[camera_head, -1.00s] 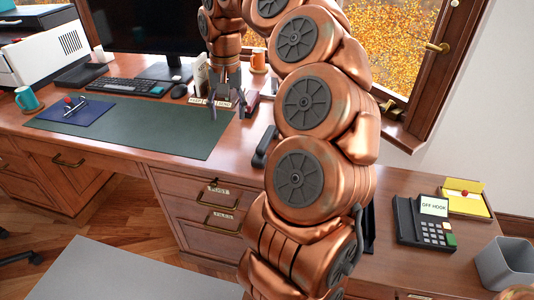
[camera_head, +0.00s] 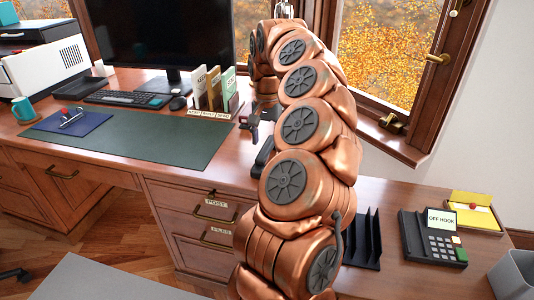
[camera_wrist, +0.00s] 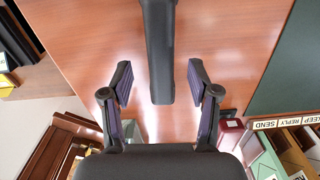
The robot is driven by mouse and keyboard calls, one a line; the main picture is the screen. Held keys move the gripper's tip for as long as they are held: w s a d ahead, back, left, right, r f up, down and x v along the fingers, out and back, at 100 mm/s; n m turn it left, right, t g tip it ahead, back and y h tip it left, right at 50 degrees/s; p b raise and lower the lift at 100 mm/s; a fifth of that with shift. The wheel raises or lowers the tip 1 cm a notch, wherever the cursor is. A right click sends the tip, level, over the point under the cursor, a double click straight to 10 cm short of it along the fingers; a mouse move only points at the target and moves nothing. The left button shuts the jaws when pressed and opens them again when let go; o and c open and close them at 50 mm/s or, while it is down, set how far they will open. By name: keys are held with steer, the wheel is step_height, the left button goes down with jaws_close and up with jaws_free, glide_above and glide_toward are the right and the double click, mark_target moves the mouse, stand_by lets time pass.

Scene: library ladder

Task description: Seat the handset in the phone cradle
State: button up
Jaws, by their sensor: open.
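The dark handset (camera_head: 264,154) lies on the wooden desk, right of the green mat and partly hidden by my arm in the head view. In the wrist view the handset (camera_wrist: 160,45) runs from the top edge down between my fingers. My gripper (camera_head: 256,122) is near the handset; the wrist view shows its fingers (camera_wrist: 159,66) open, one on each side of it with gaps. The phone with its cradle (camera_head: 411,232) sits on the right part of the desk. Its display (camera_head: 441,219) reads OFF HOOK, and no handset lies on it.
A card sorter (camera_head: 213,92) with labels stands behind the gripper. A black slotted rack (camera_head: 365,240) is between my arm and the phone. A yellow tray (camera_head: 476,211) and a grey bin (camera_head: 514,275) are near the phone. A monitor (camera_head: 160,38) stands at the back left.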

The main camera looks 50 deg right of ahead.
mark_target(266, 146)
step_height(266, 146, down, 4)
steer(key=shift+w+f, duration=0.1)
jaws_close()
stand_by(0.5)
